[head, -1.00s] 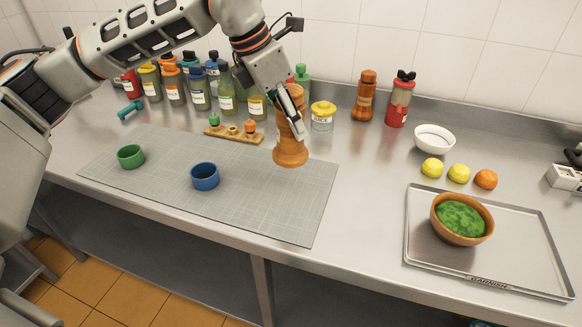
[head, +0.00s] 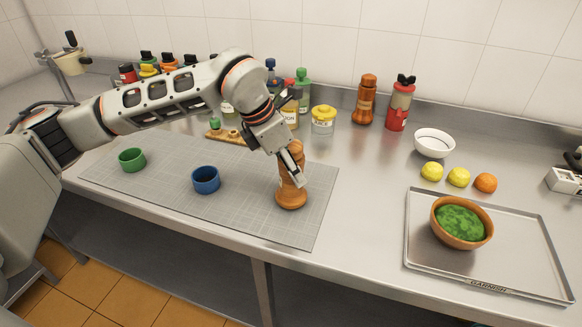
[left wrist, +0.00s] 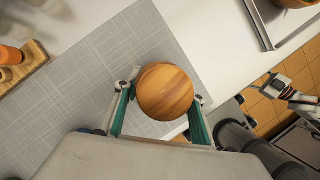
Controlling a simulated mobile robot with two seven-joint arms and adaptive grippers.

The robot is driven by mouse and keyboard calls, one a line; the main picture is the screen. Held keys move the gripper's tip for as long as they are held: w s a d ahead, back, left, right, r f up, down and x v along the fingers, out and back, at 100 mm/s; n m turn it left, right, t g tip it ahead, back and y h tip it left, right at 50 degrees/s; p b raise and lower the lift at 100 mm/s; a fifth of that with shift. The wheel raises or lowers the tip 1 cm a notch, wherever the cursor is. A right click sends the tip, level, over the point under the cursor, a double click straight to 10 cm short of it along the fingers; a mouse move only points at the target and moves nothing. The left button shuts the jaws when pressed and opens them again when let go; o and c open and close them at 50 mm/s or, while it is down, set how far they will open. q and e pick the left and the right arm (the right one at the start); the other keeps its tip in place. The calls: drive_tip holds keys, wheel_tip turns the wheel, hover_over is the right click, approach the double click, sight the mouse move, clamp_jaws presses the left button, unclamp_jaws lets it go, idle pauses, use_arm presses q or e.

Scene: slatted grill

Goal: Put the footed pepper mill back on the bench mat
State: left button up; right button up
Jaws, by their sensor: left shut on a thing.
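The footed pepper mill (head: 291,195), turned orange-brown wood, is upright over the right part of the grey bench mat (head: 250,215). My left gripper (head: 291,172) is shut on its upper body, with the foot showing below the fingers. I cannot tell whether the foot touches the mat. In the left wrist view the mill's round wooden top (left wrist: 165,92) sits between the two green-padded fingers (left wrist: 160,112), with the mat (left wrist: 95,75) behind. What looks like my right gripper (left wrist: 274,84) shows small at the right of the left wrist view; its jaw state is unclear.
A green cup (head: 131,160) and a blue cup (head: 205,181) stand on the mat. Bottles, a yellow-lidded jar (head: 323,120), another brown mill (head: 365,100) and a red bottle (head: 399,104) stand behind. A tray (head: 420,262) with a bowl (head: 462,222) is at right.

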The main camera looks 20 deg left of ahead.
use_arm(q)
drive_tip(key=o, duration=1.5)
drive_tip(key=shift+f, duration=0.15)
drive_tip(key=shift+o, duration=0.2)
drive_tip(key=shift+r, duration=0.35)
drive_tip(key=v, duration=1.1)
drive_tip(key=shift+a+r+b, duration=0.2)
drive_tip(key=shift+r+b, duration=0.1)
drive_tip(key=shift+b, duration=0.1)
drive_tip(key=shift+s, duration=0.2)
